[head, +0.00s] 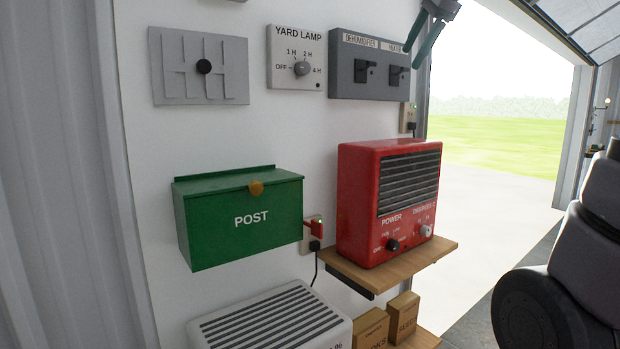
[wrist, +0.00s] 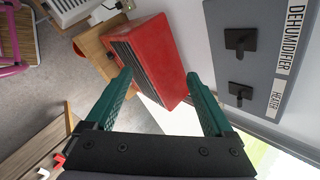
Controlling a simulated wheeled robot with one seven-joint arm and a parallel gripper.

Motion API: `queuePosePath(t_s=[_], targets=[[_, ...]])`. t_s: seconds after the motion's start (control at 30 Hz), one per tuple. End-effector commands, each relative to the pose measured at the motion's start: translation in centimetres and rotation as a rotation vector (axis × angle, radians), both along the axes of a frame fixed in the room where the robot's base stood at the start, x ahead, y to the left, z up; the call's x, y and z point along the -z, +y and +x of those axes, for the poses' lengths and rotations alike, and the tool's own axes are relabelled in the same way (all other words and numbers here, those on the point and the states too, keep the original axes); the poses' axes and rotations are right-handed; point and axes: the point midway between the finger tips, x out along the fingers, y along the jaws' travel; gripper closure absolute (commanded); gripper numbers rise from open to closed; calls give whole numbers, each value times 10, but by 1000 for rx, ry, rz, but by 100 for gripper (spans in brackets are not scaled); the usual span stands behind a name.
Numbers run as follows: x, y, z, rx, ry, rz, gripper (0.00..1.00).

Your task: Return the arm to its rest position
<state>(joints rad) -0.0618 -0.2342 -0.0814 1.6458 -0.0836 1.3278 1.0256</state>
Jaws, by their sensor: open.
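My gripper (head: 418,48) is partly in view at the top of the head view, in front of the right end of the grey switch box (head: 340,90). In the wrist view my gripper (wrist: 160,74) shows two green fingers spread wide apart with nothing held between them. The red heater (wrist: 150,55) lies beyond the fingers in that view, apart from them. My dark arm links fill the right edge of the head view.
The red heater (head: 358,215) stands on a wooden shelf (head: 440,248). A green post box (head: 240,225), a yard lamp dial (head: 302,68) and a grey lever plate (head: 230,88) are on the wall. A white vented unit (head: 215,330) and small boxes sit below. The doorway at right is open.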

Motion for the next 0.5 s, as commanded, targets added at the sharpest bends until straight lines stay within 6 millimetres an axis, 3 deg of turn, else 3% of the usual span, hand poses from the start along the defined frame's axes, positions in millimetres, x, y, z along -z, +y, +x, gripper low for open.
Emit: queuePosePath(t_s=[0.03, 0.1, 0.3, 0.4, 0.5], targets=[[19, -1, -27, -87, -30, -71, 13], [51, -2, -58, -225, -74, -187, 13], [145, -4, -140, -589, -180, -498, 13], [183, -5, -167, -721, -212, -610, 13], [207, -6, -184, -807, -230, -682, 13]])
